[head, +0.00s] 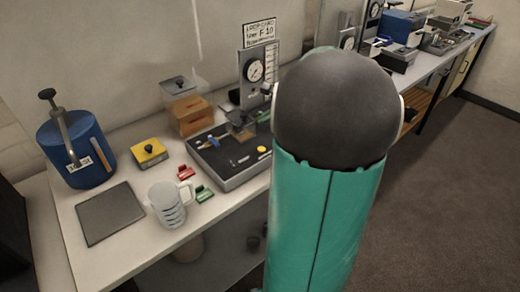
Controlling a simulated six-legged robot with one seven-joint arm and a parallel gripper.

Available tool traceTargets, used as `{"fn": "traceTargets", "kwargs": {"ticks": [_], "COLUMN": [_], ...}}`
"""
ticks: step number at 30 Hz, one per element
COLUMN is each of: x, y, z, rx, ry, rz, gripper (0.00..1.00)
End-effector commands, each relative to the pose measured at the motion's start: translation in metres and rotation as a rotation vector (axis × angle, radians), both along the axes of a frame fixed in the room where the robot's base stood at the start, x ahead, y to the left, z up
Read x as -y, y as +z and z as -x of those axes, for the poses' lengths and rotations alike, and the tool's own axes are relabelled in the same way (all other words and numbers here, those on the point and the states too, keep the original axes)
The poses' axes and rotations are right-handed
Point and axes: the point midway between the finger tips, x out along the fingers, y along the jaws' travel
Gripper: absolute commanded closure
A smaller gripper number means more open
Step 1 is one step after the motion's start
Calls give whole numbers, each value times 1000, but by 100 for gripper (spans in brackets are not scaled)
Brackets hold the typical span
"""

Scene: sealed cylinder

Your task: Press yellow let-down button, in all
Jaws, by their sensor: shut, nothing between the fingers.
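A small round yellow button (262,149) sits on the right part of a dark panel with a grey rim (232,182), on the white bench. No label shows on it. A small lever with blue and yellow parts (212,141) lies at the panel's left. A gauge stand (254,71) with a round dial rises behind the panel, with a brownish-grey block (240,123) low in front of it. My teal arm link with its dark round joint fills the middle right and hides the bench behind it. I cannot make out my gripper.
A yellow box with a black knob (149,153), a measuring jug (167,205), red (185,173) and green (203,194) clips, a dark mat (110,213) and a blue canister (76,150) stand on the left. A clear-topped box (187,107) stands behind. Open floor (440,190) lies right.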

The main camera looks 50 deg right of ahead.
Motion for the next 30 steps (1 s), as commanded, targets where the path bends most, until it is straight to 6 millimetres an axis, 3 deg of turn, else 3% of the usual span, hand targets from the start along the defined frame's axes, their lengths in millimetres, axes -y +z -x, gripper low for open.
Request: {"fn": "traceTargets", "kwargs": {"ticks": [18,30], "x": [-5,-5], "y": [-75,-84], "z": [-2,-2], "rx": [-2,-1], "ry": [4,3], "rz": [-2,0], "gripper": [100,100]}}
